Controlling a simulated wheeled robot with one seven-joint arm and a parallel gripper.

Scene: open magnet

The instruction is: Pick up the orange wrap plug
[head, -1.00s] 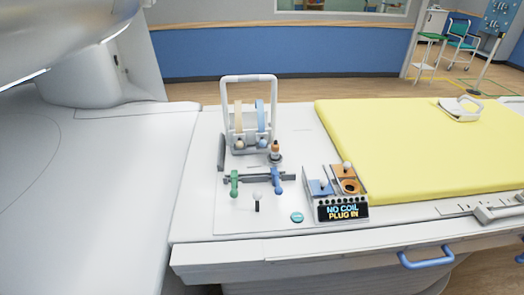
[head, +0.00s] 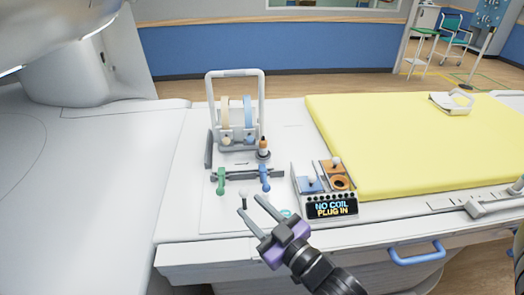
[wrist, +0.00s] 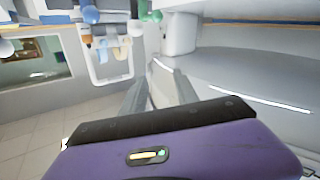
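The orange wrap plug (head: 263,146) stands upright on the white deck in the head view. It has an orange band, a pale top and a dark round base, and sits just in front of the white frame's right side. My gripper (head: 249,203) is in front of it, nearer the camera and slightly left. Its two grey fingers are spread with nothing between them, and its body is purple.
A white frame (head: 209,100) holds cream and blue loops behind the plug. Green (head: 221,180) and blue (head: 265,178) handled pieces stand in front of it. A socket box (head: 331,208) reading "NO COIL PLUG IN" is right, beside the yellow mat (head: 410,140). A white-topped peg (head: 243,199) is by my fingers.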

